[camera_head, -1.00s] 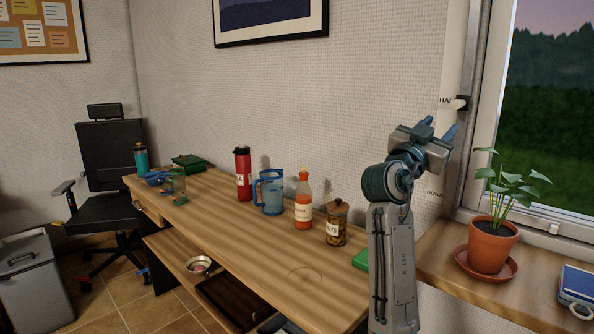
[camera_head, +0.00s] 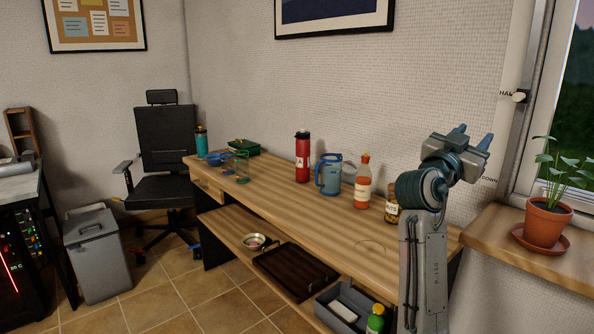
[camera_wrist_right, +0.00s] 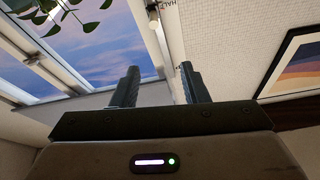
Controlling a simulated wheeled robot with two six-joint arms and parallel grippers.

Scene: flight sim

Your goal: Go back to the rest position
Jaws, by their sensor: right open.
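My right gripper (camera_head: 472,140) is raised above the right end of the wooden desk (camera_head: 290,213), with the wall behind it. It points up, and its two fingers stand apart with nothing between them. The right wrist view also shows the open, empty fingers (camera_wrist_right: 160,88), with window, wall and a framed picture beyond. My right forearm hides part of a labelled jar (camera_head: 391,205) on the desk. My left gripper is not in view.
On the desk stand a red flask (camera_head: 302,158), a blue pitcher (camera_head: 328,174) and an orange sauce bottle (camera_head: 363,184). A potted plant (camera_head: 547,219) stands on the windowsill at right. A black chair (camera_head: 165,140) and grey bin (camera_head: 98,256) stand at left.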

